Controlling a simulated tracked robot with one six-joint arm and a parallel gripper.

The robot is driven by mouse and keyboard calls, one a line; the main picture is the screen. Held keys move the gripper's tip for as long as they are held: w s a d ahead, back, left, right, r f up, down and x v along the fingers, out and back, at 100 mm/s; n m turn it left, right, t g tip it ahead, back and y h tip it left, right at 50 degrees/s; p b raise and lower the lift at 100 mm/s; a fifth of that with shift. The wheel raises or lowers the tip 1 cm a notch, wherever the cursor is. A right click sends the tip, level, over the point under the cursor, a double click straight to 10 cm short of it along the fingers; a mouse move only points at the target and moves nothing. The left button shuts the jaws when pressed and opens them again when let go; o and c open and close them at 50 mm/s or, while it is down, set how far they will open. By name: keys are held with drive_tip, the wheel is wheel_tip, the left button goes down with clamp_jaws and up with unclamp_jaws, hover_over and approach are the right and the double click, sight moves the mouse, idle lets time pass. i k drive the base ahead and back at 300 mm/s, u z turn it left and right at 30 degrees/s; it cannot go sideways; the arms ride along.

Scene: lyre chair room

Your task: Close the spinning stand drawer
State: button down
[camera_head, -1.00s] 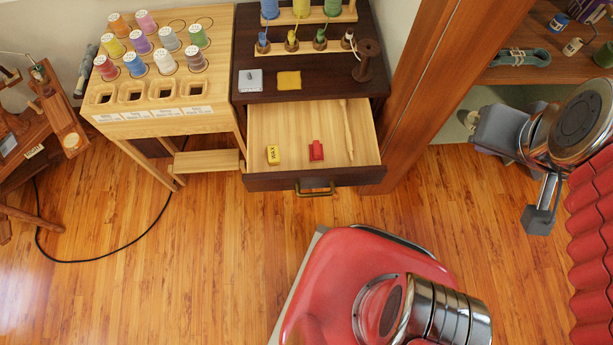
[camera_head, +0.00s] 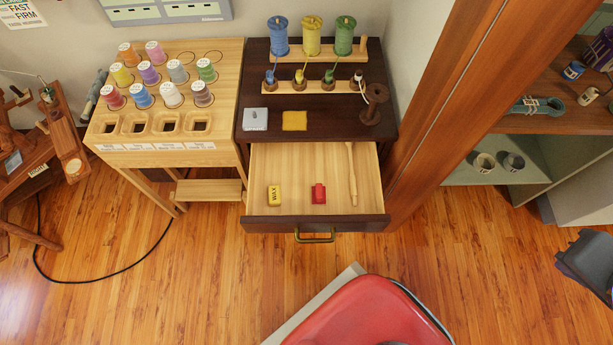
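The spinning stand (camera_head: 221,120) is a dark wood cabinet in the upper middle of the head view. Its drawer (camera_head: 330,168) is pulled well out toward me, with a dark front and a brass handle (camera_head: 315,236). Inside lie a yellow block marked WAX (camera_head: 274,196), a small red item (camera_head: 319,193) and a thin wooden stick (camera_head: 352,175). My gripper (camera_head: 588,268) shows only partly at the right edge, dark grey, well away from the drawer. Its fingertips are cut off or unclear, so its opening cannot be told.
A pale wood rack (camera_head: 165,150) with several thread spools stands left of the cabinet. A brown wooden post and shelf unit (camera_head: 545,118) stand to the right. A black cable (camera_head: 100,281) lies on the floor at left.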

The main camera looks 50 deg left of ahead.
sight(296, 167)
drive_tip(key=z, duration=0.6)
drive_tip(key=k, duration=1.05)
drive_tip(key=u, duration=2.8)
